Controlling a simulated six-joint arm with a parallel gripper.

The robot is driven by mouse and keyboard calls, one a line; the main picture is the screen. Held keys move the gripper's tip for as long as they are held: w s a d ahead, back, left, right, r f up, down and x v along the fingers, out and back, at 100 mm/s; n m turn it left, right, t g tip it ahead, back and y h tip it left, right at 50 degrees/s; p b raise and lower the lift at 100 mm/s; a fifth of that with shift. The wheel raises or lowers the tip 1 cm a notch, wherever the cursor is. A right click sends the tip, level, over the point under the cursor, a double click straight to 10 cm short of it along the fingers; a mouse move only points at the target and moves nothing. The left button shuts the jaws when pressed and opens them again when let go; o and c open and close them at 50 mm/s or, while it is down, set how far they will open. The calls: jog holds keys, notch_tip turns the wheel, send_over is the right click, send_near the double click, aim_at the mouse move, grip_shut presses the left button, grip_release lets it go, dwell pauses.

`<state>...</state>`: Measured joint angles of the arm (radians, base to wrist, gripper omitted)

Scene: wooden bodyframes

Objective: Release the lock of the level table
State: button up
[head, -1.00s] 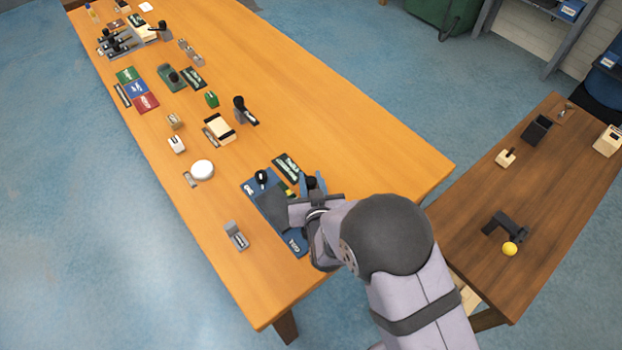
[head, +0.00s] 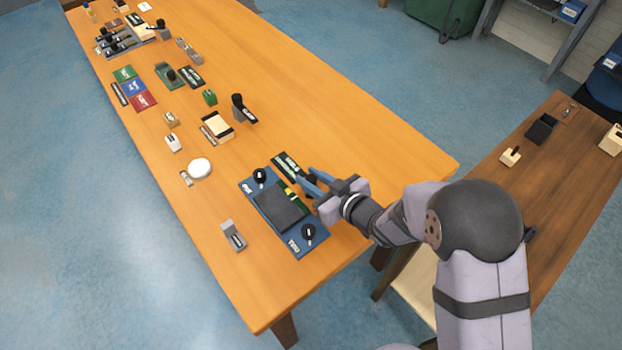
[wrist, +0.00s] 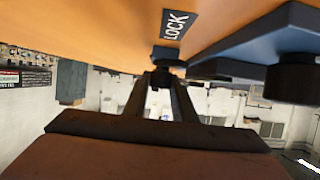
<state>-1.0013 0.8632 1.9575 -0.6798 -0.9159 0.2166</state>
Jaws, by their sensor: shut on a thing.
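The level table is a blue base (head: 246,188) carrying a dark grey plate (head: 280,207), near the front end of the long orange table. It has a black knob (head: 260,176) at its far corner and another black knob (head: 308,232) at its near corner. My gripper (head: 308,180) is low at the level table's right side, beside a dark label plate (head: 286,164). In the wrist view, its fingers (wrist: 163,76) are shut on a small black lock knob (wrist: 166,56) beside a LOCK label (wrist: 177,25). The fingers hide this knob in the head view.
A grey block (head: 233,236) and a white round button (head: 200,168) stand left of the level table. Several other devices line the orange table (head: 330,120) farther back. Its right side is mostly clear. A brown table (head: 560,190) stands at the right.

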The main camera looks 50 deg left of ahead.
jog(key=n+g, duration=0.3)
jog(key=shift+w+r+g+p, duration=0.1)
jog(key=shift+w+g+p, duration=0.1)
jog(key=shift+g+p, duration=0.15)
jog(key=n+g+h, duration=0.1)
jog(key=n+g, duration=0.1)
jog(key=shift+n+g, duration=0.25)
jog(key=shift+n, duration=0.05)
jog(key=shift+s+n+g+h+b, duration=0.15)
jog(key=shift+n+g+h+b, duration=0.95)
jog(key=shift+n+g, duration=0.35)
jog(key=shift+n+g+h, duration=0.35)
jog(key=shift+h, duration=0.05)
jog(key=o, duration=1)
jog(key=shift+o, duration=0.2)
